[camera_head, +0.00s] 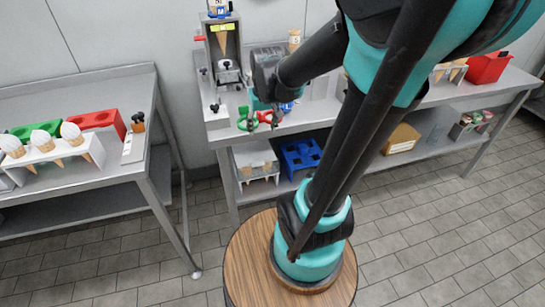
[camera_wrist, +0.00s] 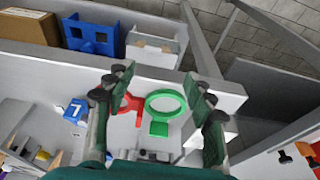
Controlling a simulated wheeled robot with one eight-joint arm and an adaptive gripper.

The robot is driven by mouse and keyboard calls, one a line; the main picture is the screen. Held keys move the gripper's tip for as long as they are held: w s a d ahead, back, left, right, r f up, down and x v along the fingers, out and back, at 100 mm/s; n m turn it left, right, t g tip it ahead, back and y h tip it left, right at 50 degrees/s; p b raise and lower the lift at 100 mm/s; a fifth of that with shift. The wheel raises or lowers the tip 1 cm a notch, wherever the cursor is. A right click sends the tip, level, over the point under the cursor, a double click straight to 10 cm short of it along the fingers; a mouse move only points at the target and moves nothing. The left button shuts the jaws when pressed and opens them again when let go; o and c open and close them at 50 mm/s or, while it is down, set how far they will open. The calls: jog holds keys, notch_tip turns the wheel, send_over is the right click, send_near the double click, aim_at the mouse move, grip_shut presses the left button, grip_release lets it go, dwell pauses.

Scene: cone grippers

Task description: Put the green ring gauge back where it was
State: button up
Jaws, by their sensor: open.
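The green ring gauge (camera_head: 245,122), a ring with a short tab, lies near the front edge of the back worktop. In the wrist view the green ring gauge (camera_wrist: 181,98) shows between my fingers. My gripper (camera_head: 262,116) is open, and in the wrist view my gripper (camera_wrist: 158,80) has its fingers spread on either side of the green ring. I cannot tell the exact height of the fingertips above the worktop. A red ring gauge (camera_wrist: 133,103) lies just left of the green one, close to the left finger.
A blue gauge (camera_wrist: 75,109) lies farther left. A cone-testing stand (camera_head: 222,45) rises behind the rings. The shelf below holds a blue holder (camera_head: 300,155) and a cardboard box (camera_head: 402,137). A left table (camera_head: 110,175) carries cones in a white rack. A red bin (camera_head: 487,68) stands at right.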

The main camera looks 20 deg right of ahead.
jog(key=s+d+f+t, duration=0.1)
jog(key=s+f, duration=0.6)
jog(key=s, duration=0.3)
jog(key=shift+f, duration=0.2)
jog(key=shift+s, duration=0.1)
dwell(0.4)
